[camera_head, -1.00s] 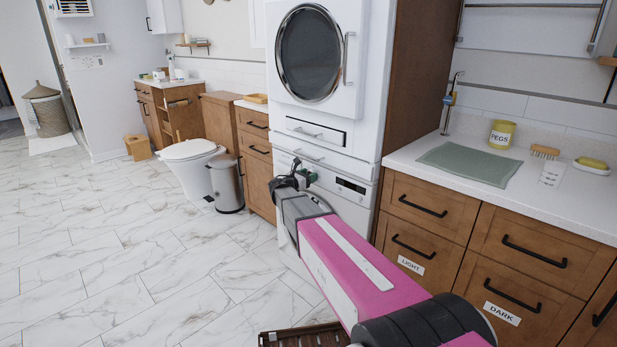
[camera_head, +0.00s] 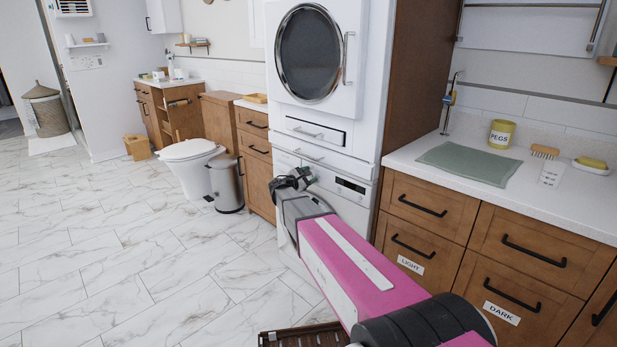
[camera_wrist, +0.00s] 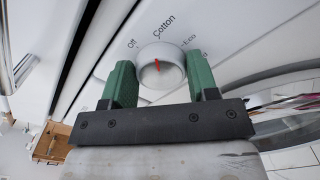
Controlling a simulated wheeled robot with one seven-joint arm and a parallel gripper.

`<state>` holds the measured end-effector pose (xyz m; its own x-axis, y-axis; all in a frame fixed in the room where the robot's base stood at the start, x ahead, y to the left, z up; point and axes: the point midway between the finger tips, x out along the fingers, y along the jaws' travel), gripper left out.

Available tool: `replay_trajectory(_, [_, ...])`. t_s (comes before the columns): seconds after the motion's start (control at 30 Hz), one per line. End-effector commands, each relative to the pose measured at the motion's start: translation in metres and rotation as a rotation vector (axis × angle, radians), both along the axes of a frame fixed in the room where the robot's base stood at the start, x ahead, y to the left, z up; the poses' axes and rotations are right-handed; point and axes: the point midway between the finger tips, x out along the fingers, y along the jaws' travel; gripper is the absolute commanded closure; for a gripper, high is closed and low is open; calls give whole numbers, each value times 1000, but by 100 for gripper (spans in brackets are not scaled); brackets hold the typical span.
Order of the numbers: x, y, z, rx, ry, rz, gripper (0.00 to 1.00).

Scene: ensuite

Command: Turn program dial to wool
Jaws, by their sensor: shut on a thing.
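The program dial (camera_wrist: 161,68) is a round white knob with a red mark on the washing machine (camera_head: 350,208) front. In the wrist view its red mark points up, roughly toward the word "Cotton". "Off" is printed to the left and "Eco" to the right; another label farther right is partly hidden by a finger. No "Wool" label can be read. My gripper (camera_wrist: 161,76) has its green fingers on both sides of the dial and is shut on it. In the head view my gripper (camera_head: 303,178) is at the machine's upper front, and hides the dial.
A dryer (camera_head: 318,60) is stacked above the washer. Wooden drawers (camera_head: 430,215) with a white counter stand to the right. A bin (camera_head: 226,185) and a toilet (camera_head: 188,160) stand to the left. A dark slatted thing (camera_head: 300,338) is low in front. The tiled floor at left is clear.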

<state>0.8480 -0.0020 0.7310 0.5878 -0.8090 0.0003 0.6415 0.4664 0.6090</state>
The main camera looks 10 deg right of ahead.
Motion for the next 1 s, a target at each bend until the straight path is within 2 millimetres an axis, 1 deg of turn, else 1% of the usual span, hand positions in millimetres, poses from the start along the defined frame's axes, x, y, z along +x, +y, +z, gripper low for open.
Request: replay_trajectory(1.0, [-2,-1,-5,568,-779,-1,70])
